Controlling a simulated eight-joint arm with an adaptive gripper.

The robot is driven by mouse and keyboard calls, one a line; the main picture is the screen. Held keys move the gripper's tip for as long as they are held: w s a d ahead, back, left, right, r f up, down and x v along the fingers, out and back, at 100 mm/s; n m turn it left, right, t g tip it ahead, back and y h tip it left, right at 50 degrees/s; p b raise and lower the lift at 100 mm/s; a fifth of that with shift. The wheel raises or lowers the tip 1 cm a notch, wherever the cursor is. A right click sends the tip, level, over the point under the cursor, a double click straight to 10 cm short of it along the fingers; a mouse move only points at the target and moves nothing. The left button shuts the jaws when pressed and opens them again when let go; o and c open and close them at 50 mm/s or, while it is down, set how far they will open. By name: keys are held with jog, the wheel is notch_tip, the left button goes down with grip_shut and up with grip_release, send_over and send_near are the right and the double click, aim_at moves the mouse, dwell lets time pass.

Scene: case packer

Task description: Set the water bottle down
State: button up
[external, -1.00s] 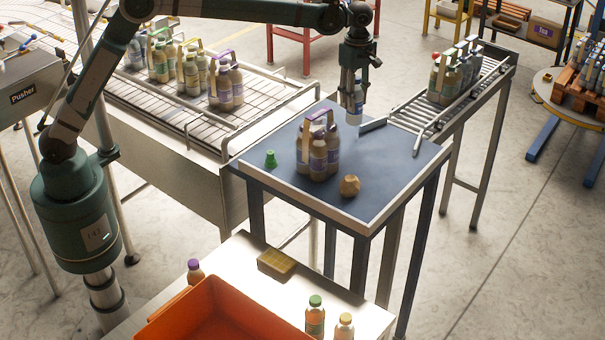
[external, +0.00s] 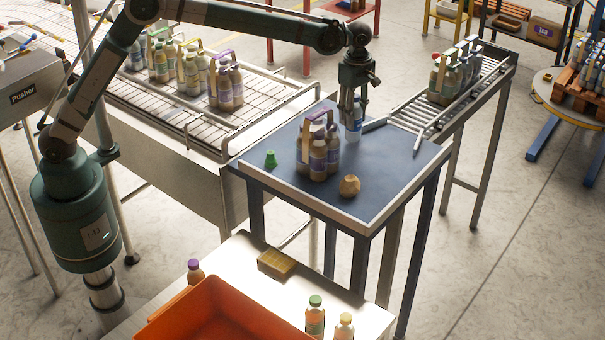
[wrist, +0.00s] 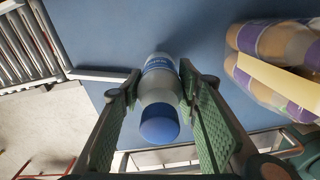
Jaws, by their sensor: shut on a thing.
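The water bottle (external: 354,122) is pale with a blue label and stands upright in my gripper, over the far part of the blue-topped table (external: 390,168). In the wrist view the bottle (wrist: 159,92) has a blue cap and sits between the two green-padded fingers. My gripper (external: 352,104) is shut on it from above; the fingers also show in the wrist view (wrist: 158,100). The bottle's base is at or very near the tabletop; I cannot tell whether it touches.
A bottle pack with a purple handle (external: 318,155) stands close by, left of the bottle. A brown faceted object (external: 349,186) and a green piece (external: 270,159) lie on the table. A roller conveyor (external: 465,92) adjoins the far right edge. The table's right part is clear.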

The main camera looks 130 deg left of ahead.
jog(key=shift+f, duration=0.9)
jog(key=shift+f, duration=0.2)
jog(key=o, duration=1.1)
jog(key=shift+c, duration=0.2)
jog(key=shift+r, duration=0.1)
notch_tip(320, 180, up, 12)
jog(key=shift+r, duration=0.1)
jog(key=shift+d, duration=0.15)
